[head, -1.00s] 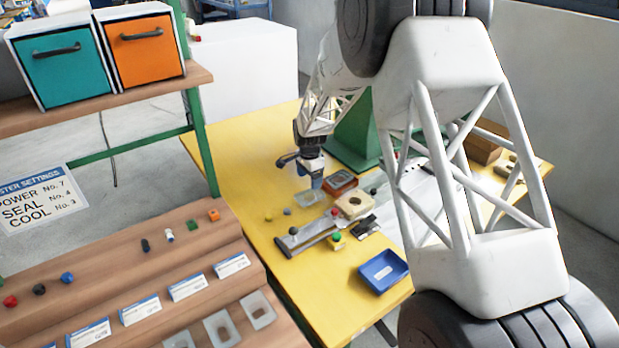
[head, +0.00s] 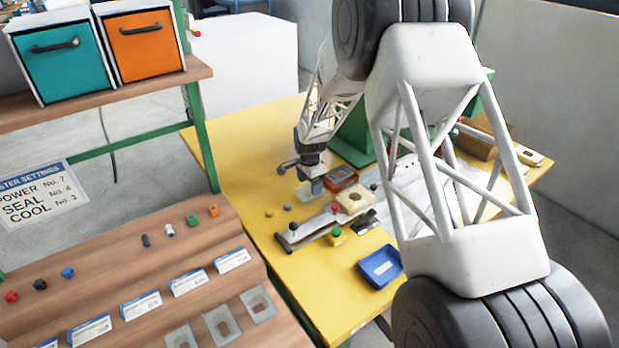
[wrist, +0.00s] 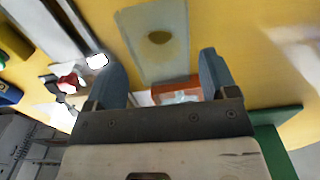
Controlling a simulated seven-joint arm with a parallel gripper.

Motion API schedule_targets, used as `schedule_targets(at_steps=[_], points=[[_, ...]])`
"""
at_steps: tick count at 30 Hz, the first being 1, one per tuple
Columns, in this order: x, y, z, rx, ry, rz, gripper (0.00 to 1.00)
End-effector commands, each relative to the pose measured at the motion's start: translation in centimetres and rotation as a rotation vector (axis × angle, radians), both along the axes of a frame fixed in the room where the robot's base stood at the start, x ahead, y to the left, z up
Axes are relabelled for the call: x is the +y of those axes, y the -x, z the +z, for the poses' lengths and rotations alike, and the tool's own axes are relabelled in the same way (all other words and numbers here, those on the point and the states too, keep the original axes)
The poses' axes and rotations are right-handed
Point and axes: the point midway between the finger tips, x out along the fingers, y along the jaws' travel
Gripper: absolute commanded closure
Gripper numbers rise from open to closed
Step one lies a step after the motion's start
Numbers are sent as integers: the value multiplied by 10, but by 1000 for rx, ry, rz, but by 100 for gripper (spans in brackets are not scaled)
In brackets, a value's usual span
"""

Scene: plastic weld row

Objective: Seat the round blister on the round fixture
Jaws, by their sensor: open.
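A clear, pale blister (wrist: 155,15) with a round yellowish dome lies on the yellow table, between and beyond my fingertips in the wrist view. In the head view the blister (head: 304,195) is mostly hidden behind my gripper (head: 312,187). My gripper is open; in the wrist view its two blue-grey fingers (wrist: 163,70) stand apart with nothing held. A cream block with a round recess (head: 354,200), which looks like the round fixture, sits to the right of my gripper. I cannot tell the exact gap between the fingertips and the blister.
An orange-red box with a dark window (head: 341,179) stands close beside my gripper. A long metal bar with dark knobs (head: 312,228) lies in front. A blue tray (head: 381,266) is at the front right.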

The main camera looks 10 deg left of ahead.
Motion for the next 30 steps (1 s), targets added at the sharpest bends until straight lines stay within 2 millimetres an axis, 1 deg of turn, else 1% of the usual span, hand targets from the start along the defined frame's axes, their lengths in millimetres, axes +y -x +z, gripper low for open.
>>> schedule_targets(at_steps=[3, 9, 22, 27, 28, 30], points=[[0, 0, -10, -1, 0, 0, 21], [0, 0, -22, 1, 1, 0, 21], [0, 0, -25, -1, 1, 0, 21], [0, 0, -25, -1, 1, 0, 47], [0, 0, -25, -1, 1, 0, 50], [0, 0, -25, -1, 1, 0, 50]])
